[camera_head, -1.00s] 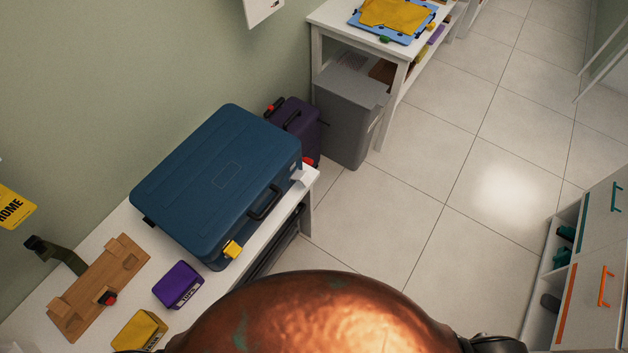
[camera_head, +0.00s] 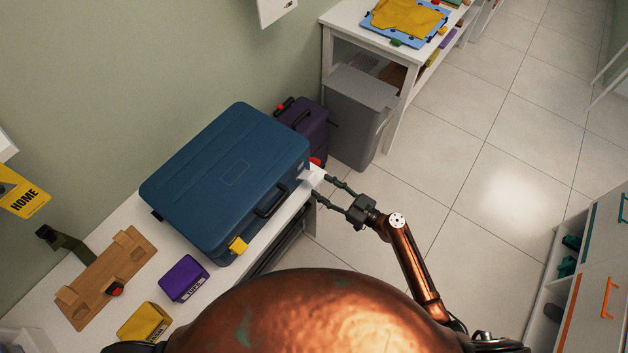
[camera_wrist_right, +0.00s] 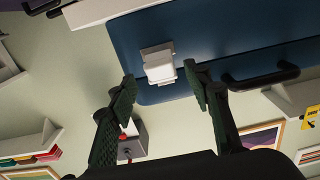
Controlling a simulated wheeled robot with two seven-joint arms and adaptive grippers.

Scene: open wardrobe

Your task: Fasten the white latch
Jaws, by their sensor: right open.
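A closed blue suitcase (camera_head: 225,170) lies flat on a white bench against the wall. Its white latch (camera_wrist_right: 159,66) is on the front side, beside the black handle (camera_wrist_right: 262,77); a light plate and a protruding flap show in the right wrist view. In the head view the latch is small and hard to make out. A yellow latch (camera_head: 238,245) sits at the other front corner. My right gripper (camera_head: 321,186) is open and empty just off the latch corner. In the wrist view its fingertips (camera_wrist_right: 161,80) lie either side of the latch, apparently not touching it. My left gripper is not in view.
The white bench (camera_head: 125,233) also bears a wooden board (camera_head: 103,275), a purple block (camera_head: 183,278) and a yellow block (camera_head: 145,322). A purple suitcase (camera_head: 306,124) and a grey bin (camera_head: 360,110) stand beyond the bench end. The tiled floor (camera_head: 480,160) right of my arm is clear.

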